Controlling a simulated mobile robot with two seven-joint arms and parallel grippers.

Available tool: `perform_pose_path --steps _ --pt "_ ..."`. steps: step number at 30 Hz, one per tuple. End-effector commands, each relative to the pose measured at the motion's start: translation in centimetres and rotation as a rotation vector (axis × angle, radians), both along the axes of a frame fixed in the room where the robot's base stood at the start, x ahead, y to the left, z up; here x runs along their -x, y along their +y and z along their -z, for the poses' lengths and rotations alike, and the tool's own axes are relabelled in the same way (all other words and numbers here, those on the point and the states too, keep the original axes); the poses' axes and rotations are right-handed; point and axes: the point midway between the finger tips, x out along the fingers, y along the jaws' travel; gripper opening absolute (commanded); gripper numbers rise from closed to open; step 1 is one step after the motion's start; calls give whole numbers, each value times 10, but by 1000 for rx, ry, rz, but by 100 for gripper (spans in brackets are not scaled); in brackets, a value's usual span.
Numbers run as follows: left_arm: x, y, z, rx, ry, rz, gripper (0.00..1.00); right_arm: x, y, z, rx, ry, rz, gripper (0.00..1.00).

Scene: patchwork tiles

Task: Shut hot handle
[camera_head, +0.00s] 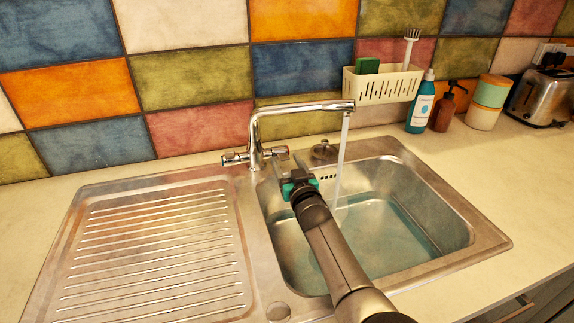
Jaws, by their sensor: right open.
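A chrome tap (256,135) stands behind the sink, with water (341,165) running from its spout into the basin. It has a left handle (233,158) and a right handle (275,151) low on its body. Coloured marks on the handles are too small to tell hot from cold surely. My right gripper (287,164) is open, with its fingers close to the right handle and pointing at it. I cannot tell whether they touch it. My left gripper is not in view.
The sink basin (452,218) holds water, and a ribbed draining board (160,245) lies to its left. A cream rack (383,86) with a sponge and brush is on the wall. Bottles, a canister and a toaster (541,96) stand at the right.

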Motion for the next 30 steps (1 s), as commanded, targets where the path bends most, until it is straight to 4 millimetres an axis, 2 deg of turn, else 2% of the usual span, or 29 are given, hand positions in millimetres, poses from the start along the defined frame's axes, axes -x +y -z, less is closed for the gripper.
perform_pose_path --steps 5,21,30 --pt "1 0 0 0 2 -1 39 0 0 0 0 0 0 61" --pt "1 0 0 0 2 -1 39 0 0 0 0 0 0 1" --pt "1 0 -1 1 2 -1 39 0 0 0 0 1 0 0"
